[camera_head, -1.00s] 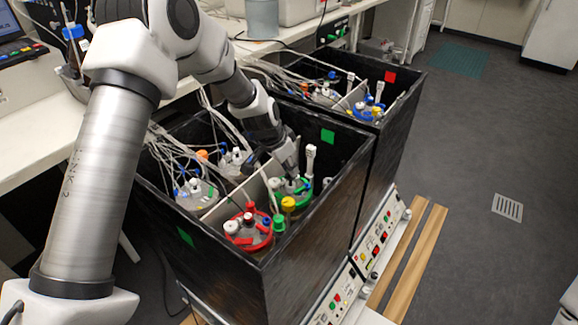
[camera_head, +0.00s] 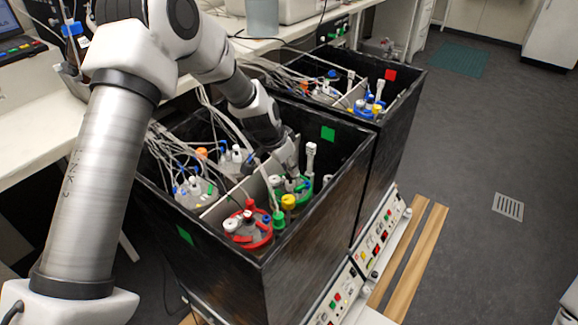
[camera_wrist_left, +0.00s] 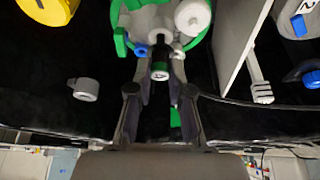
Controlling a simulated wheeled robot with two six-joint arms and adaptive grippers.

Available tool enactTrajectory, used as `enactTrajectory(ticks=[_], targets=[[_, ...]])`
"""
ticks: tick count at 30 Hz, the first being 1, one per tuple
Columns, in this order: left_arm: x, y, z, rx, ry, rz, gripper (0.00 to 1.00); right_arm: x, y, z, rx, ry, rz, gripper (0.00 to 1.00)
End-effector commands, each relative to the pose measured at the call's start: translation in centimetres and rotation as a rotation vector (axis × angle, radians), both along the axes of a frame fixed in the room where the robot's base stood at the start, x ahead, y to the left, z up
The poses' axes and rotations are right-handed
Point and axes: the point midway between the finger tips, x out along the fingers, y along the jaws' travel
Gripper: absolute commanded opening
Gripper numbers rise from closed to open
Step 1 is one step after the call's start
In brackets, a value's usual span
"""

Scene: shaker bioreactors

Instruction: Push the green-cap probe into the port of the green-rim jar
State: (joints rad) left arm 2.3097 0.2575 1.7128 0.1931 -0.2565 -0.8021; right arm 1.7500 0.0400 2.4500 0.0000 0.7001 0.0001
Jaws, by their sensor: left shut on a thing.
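The green-rim jar (camera_head: 305,187) stands in the near black box, behind the red-rim jar. Its rim and lid also show in the wrist view (camera_wrist_left: 198,55), at the top. My left gripper (camera_head: 291,174) reaches down over this jar's lid. In the wrist view its fingers (camera_wrist_left: 160,80) are shut on the green-cap probe (camera_wrist_left: 160,71), whose cap shows a green band and a pale ring. The probe lies in line with the lid fittings. Its lower end and the port are hidden, so I cannot tell how deep it sits. My right gripper is not in view.
The red-rim jar (camera_head: 247,230), with a yellow cap (camera_head: 288,202) and a green cap (camera_head: 279,220) near it, stands in front. A pale divider (camera_head: 222,208) and box walls (camera_head: 330,225) hem in the jar. Cables fill the left side.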

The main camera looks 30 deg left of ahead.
Motion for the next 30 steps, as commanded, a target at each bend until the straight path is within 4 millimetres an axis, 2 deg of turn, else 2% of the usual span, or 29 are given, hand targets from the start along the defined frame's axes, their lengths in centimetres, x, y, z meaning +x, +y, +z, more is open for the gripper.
enactTrajectory(ticks=[30], targets=[[0.00, 0.00, -1.00, 0.000, 0.000, 0.000, 0.00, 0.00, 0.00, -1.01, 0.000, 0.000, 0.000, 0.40]])
